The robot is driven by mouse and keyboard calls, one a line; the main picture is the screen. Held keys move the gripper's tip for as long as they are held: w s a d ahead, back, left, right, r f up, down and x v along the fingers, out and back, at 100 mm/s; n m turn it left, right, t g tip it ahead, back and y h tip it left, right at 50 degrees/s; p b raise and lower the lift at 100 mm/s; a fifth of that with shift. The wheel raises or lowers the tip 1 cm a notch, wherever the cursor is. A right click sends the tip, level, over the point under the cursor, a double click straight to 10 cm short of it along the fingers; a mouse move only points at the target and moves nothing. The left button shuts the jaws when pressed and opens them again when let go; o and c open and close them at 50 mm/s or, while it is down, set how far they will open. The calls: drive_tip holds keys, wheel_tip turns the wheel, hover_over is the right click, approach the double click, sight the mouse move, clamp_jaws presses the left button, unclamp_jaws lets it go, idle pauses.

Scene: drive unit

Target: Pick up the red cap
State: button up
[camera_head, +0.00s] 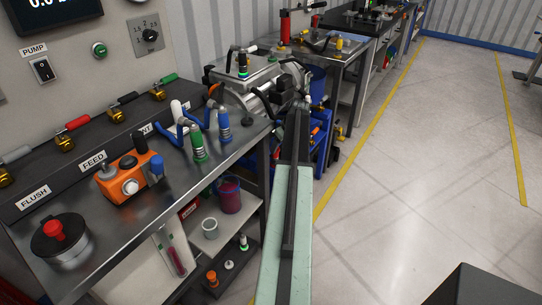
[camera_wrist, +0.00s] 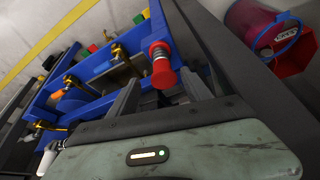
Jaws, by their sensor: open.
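A red cap (camera_wrist: 161,62) with a wide round top and a ribbed body shows in the wrist view, in front of a blue frame. My gripper (camera_wrist: 160,92) is open below it in that view, with the two dark fingers apart and pointing toward it. The cap appears just beyond the fingertips, roughly between them; I cannot tell whether they touch. In the head view my arm reaches forward to my gripper (camera_head: 300,104) near the blue cart (camera_head: 318,85); I cannot make out this cap there.
A steel bench (camera_head: 100,235) on the left carries an orange box (camera_head: 130,180), green and blue connectors and a black pot with a red knob (camera_head: 54,230). A dark red bucket (camera_wrist: 248,25) is at upper right in the wrist view. Open floor (camera_head: 430,150) lies right.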

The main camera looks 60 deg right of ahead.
drive_tip(key=b+x, duration=0.6)
drive_tip(key=x, duration=0.1)
drive_tip(key=shift+w+a+f, duration=0.1)
drive_tip(key=shift+a, duration=0.05)
drive_tip(key=shift+c, duration=0.4)
clamp_jaws()
drive_tip(key=shift+r+p, duration=0.3)
drive_tip(key=shift+p, duration=0.05)
wheel_tip(320, 180, up, 4)
drive_tip(key=p, duration=0.4)
drive_tip(key=s+a, duration=0.8)
drive_tip(key=s, duration=0.5)
drive_tip(key=shift+s+a+r+p, duration=0.25)
drive_tip(key=shift+s+r+p, duration=0.1)
drive_tip(key=shift+p, duration=0.05)
drive_tip(key=shift+r+p, duration=0.6)
drive_tip(key=shift+r, duration=0.05)
drive_tip(key=shift+r+p, duration=2.4)
